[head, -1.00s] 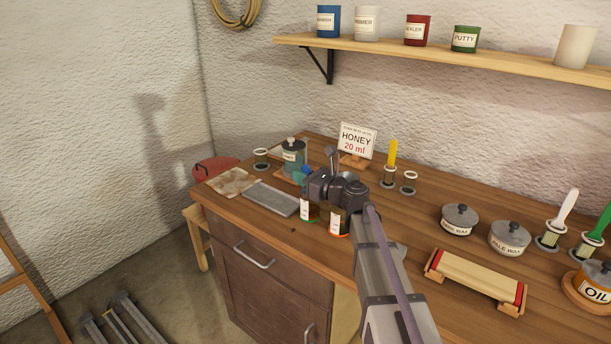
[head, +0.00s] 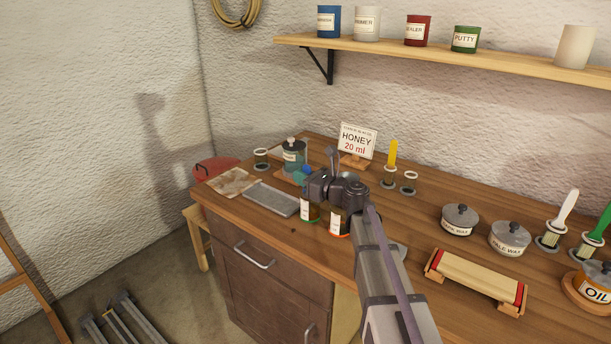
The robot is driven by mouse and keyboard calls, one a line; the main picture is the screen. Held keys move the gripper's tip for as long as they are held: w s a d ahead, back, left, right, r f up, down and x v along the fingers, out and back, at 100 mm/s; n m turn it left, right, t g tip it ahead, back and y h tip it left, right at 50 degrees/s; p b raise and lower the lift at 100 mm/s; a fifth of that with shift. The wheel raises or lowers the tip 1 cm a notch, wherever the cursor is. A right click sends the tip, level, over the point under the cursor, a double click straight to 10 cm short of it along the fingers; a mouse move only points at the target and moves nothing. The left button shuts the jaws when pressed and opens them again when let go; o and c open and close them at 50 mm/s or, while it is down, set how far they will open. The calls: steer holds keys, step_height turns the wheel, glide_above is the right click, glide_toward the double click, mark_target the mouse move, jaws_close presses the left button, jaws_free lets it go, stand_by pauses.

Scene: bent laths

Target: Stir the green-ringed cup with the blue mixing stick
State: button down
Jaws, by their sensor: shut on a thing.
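My gripper (head: 311,184) is over the left front part of the bench, seen from behind and partly hidden by its own body. It is shut on the blue mixing stick (head: 302,175), of which only a small blue part shows. I cannot tell whether the stick is inside the green-banded one.
A honey sign (head: 357,142) and a yellow stick (head: 391,153) in a holder stand behind. Lidded pots (head: 460,219) and a roller-like block (head: 476,280) are right.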

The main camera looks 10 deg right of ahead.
steer(key=shift+w+d, duration=0.25)
steer(key=shift+d, duration=0.3)
steer(key=shift+r, duration=0.1)
step_height(320, 180, up, 8)
steer(key=p, duration=0.8)
steer(key=shift+r+p, duration=0.15)
steer(key=shift+p, duration=0.15)
step_height(320, 180, up, 5)
steer(key=p, duration=0.5)
stand_by(0.4)
